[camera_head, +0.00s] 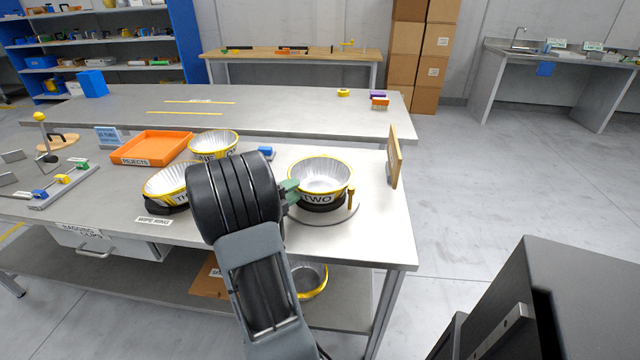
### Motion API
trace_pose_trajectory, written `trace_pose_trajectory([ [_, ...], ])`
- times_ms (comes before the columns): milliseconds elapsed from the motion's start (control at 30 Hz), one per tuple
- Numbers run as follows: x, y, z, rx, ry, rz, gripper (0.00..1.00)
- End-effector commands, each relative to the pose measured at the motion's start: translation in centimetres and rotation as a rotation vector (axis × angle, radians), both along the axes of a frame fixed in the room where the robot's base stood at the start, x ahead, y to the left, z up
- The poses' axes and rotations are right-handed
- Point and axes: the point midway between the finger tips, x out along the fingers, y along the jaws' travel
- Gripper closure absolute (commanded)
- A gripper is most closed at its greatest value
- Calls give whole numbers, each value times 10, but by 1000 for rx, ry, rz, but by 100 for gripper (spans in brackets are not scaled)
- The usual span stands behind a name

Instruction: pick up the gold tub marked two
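The gold tub marked TWO (322,181) stands upright on a black ring on a round grey base, near the right end of the front table. It is silver inside with a yellow rim. My gripper (291,191) shows as green fingertips at the tub's left side, close to its wall. My black and grey arm hides most of the gripper, so I cannot tell whether the fingers touch the tub or how far they are apart.
Two similar tubs, one (169,184) partly behind my arm and one (213,142) behind it, stand to the left. An orange REJECTS tray (151,148) lies farther left.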

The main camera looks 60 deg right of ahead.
Motion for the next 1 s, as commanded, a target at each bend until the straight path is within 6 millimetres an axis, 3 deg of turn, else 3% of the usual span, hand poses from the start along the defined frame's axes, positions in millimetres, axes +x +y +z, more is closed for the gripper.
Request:
trace_pose_trajectory([
  [333, -3, -6, 0, 0, 1, 0, 65],
  [700, -2, -6, 0, 0, 1, 0, 100],
  [1000, -2, -6, 0, 0, 1, 0, 100],
])
